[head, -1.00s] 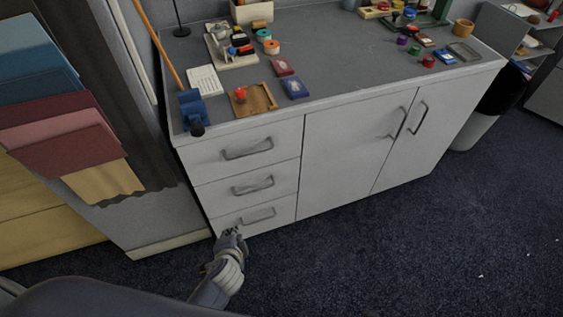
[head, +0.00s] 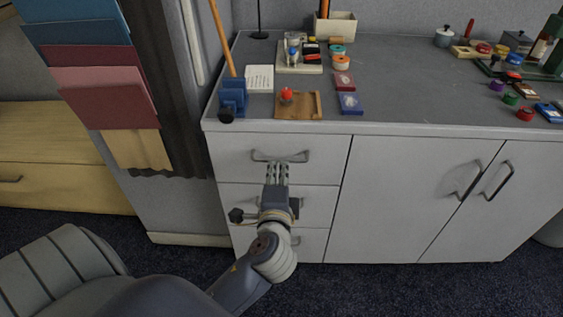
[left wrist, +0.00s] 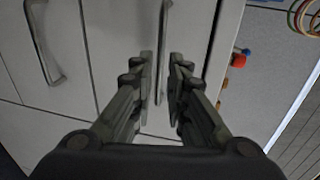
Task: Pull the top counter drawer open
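The top drawer (head: 232,157) is the uppermost of three in the left part of the white counter, and its front looks flush, so it is closed. Its metal bar handle (head: 300,159) runs sideways in the head view. My left gripper (head: 278,168) is at this handle, with its fingertips just below or in front of the bar. In the left wrist view the gripper (left wrist: 161,60) is open, and the top handle (left wrist: 164,25) lies in line with the gap between the fingers. I cannot tell whether they touch it. My right gripper is not in view.
The middle drawer handle (left wrist: 45,45) is to the left in the wrist view. Cupboard doors (head: 420,195) are right of the drawers. The countertop (head: 410,90) holds a blue clamp (head: 233,95), a wooden tray (head: 305,105) and several small items. Cloth samples (head: 105,95) hang at left.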

